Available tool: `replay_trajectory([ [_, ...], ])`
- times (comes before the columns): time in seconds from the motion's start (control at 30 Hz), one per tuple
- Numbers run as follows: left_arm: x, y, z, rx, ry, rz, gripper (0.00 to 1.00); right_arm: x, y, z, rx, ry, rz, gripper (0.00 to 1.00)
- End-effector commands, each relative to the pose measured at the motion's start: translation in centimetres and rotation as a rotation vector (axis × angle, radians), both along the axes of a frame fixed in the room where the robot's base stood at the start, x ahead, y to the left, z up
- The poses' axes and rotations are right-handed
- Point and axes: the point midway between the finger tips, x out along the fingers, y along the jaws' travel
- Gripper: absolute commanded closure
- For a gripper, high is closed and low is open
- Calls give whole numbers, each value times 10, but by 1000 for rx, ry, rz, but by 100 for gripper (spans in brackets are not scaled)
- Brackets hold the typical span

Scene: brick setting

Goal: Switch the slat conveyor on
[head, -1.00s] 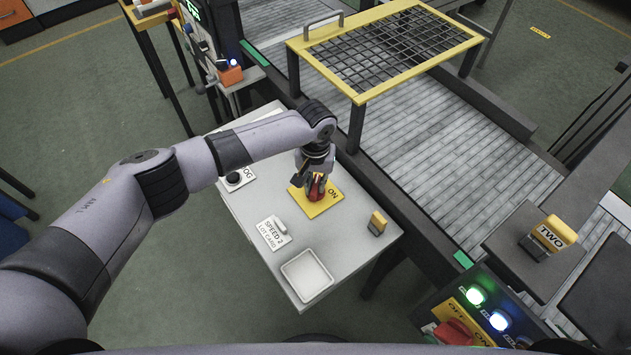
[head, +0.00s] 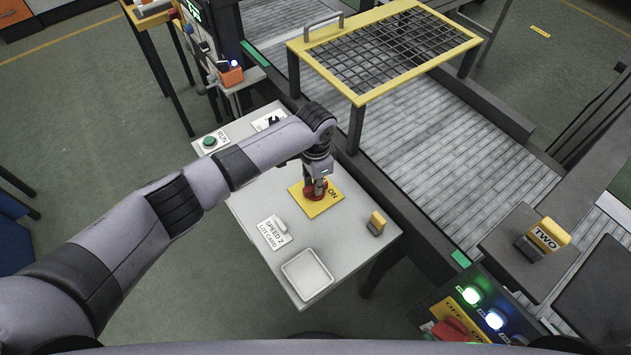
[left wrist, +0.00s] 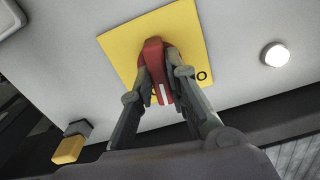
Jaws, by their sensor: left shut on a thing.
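A red rotary knob (head: 311,195) stands on a yellow plate (head: 322,207) on the grey control table. "ON" is readable at the plate's right side. My left gripper (head: 314,185) reaches it from above and is shut on the knob. In the left wrist view the two fingers (left wrist: 165,75) lie on both sides of the red knob (left wrist: 154,55), whose bar carries a white line, over the yellow plate (left wrist: 187,35). The fingers hide part of the plate's lettering. The slat conveyor (head: 440,150) runs behind the table. My right gripper is not in view.
The table also holds a green RUN button (head: 209,142), a "SPEED 2" card (head: 273,233), an empty white tray (head: 307,275) and a yellow-topped block (head: 377,222). A yellow-framed mesh guard (head: 362,97) spans the conveyor. A panel with lit lamps (head: 472,295) stands at lower right.

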Motion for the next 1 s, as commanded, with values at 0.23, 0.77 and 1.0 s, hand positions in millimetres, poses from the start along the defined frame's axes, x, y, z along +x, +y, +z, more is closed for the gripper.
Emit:
replay_trajectory([
  [0.23,0,0,1,-1,0,-231,100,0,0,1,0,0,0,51],
  [0.77,1,0,1,-2,-3,-590,100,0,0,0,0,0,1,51],
  [1.0,1,-1,1,-2,-3,-647,100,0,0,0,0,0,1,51],
])
